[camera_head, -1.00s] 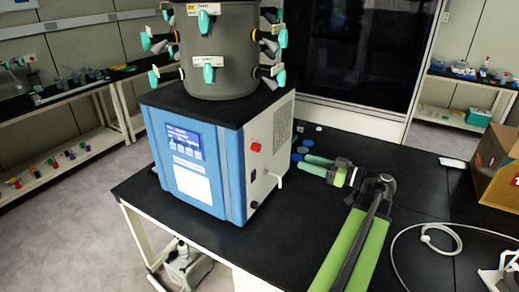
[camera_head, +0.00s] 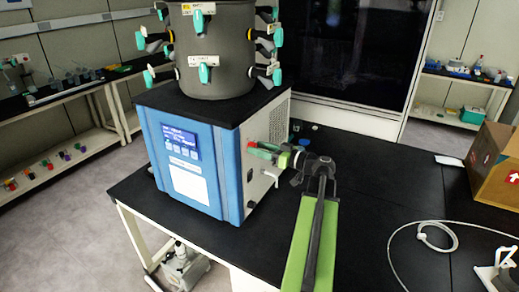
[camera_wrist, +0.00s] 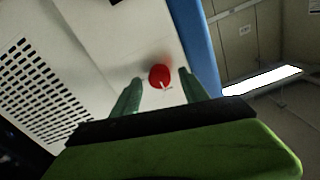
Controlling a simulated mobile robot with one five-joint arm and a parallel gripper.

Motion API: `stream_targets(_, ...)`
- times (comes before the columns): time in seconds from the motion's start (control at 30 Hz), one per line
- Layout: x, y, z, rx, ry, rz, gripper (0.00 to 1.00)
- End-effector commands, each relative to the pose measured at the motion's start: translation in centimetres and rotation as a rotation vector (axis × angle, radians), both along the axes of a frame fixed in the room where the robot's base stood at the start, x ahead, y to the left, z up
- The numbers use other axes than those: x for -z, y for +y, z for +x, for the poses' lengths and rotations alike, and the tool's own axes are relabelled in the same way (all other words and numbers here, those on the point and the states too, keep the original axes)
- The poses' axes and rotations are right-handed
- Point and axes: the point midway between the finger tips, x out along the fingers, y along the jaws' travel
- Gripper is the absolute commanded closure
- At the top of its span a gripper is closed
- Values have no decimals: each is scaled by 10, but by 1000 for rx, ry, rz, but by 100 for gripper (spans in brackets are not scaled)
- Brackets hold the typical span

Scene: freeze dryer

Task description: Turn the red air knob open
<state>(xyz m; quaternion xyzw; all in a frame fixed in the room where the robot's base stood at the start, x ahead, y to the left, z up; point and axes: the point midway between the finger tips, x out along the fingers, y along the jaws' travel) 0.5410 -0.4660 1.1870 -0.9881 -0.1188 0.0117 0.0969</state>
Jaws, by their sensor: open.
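The red air knob (camera_wrist: 159,76) sits on the white side panel of the blue and white freeze dryer (camera_head: 190,160). In the wrist view the knob lies between the tips of my gripper's two green fingers (camera_wrist: 157,88), with a gap visible on both sides. My gripper is open. I cannot tell how deep the knob sits between the fingers.
The dryer stands on a black bench (camera_head: 390,200). A grey drum (camera_head: 216,55) with turquoise valves sits on top of it. A white spout (camera_head: 271,177) sticks out below my gripper. A cardboard box (camera_head: 492,165) and a white hose (camera_head: 435,235) lie to the right.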

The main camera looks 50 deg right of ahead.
Motion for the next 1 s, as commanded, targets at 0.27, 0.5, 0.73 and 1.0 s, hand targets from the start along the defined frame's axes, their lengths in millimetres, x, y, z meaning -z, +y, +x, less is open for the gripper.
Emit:
stream_targets(0.27, 0, 0, 0, 0, 0, 0, 57)
stream_targets(0.5, 0, 1, 0, -1, 0, 0, 88)
stream_targets(0.73, 0, 1, 0, -1, 0, 1, 100)
stream_targets(1.0, 0, 1, 1, -2, 13, 49, 100)
